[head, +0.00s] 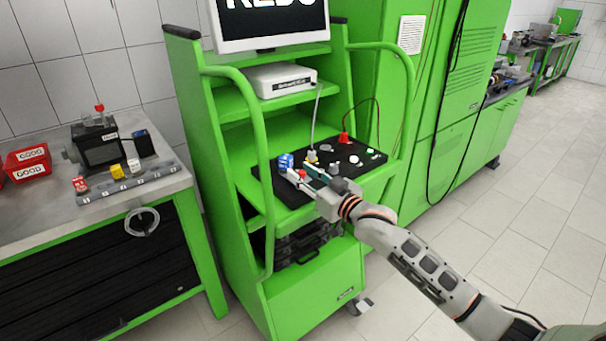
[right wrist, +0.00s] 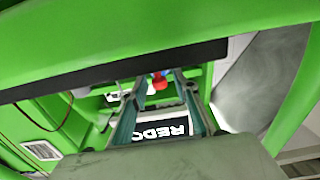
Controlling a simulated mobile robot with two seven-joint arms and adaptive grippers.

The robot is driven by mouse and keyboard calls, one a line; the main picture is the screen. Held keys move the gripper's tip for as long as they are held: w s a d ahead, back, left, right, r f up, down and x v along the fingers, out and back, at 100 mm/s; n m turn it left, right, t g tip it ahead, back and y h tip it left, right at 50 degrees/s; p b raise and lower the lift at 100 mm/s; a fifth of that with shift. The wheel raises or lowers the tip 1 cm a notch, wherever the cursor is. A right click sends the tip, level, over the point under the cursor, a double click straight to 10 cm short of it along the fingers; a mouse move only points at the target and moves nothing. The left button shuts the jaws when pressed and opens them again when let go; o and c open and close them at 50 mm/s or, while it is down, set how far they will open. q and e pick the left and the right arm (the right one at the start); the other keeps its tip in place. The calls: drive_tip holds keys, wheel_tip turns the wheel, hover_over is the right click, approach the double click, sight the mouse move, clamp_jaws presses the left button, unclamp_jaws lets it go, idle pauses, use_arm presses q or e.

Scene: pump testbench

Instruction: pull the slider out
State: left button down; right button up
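A black panel (head: 352,168) lies on a shelf of the green testbench, with several small knobs and buttons on it. I cannot tell for sure which of these is the slider. My right gripper (head: 300,171) reaches over the panel's front left part, with its fingertips close to a blue block (head: 286,161) and a small red piece (head: 302,174). In the right wrist view its two fingers (right wrist: 158,80) stand apart, with a red piece (right wrist: 160,83) showing between their tips. I cannot tell whether they touch it. My left gripper is not in view.
Curved green rails (head: 262,170) flank the panel. A white box (head: 280,80) and a monitor (head: 268,22) stand above it. A grey table (head: 130,205) with red bins (head: 28,163) is at the left. The tiled floor at right is clear.

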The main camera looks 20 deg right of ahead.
drive_tip(key=v, duration=1.2)
drive_tip(key=shift+d, duration=0.1)
drive_tip(key=s+a+f+g+h, duration=0.2)
drive_tip(key=s+f+g, duration=0.1)
drive_tip(key=s+f, duration=1)
drive_tip(key=s+a+f+g+h, duration=0.1)
drive_tip(key=s+f+g+h, duration=0.1)
drive_tip(key=s+f, duration=1.1)
wheel_tip(320, 180, down, 6)
drive_tip(key=shift+s+a+f+g, duration=0.25)
drive_tip(key=shift+s+a+g, duration=0.05)
drive_tip(key=shift+a+g, duration=0.1)
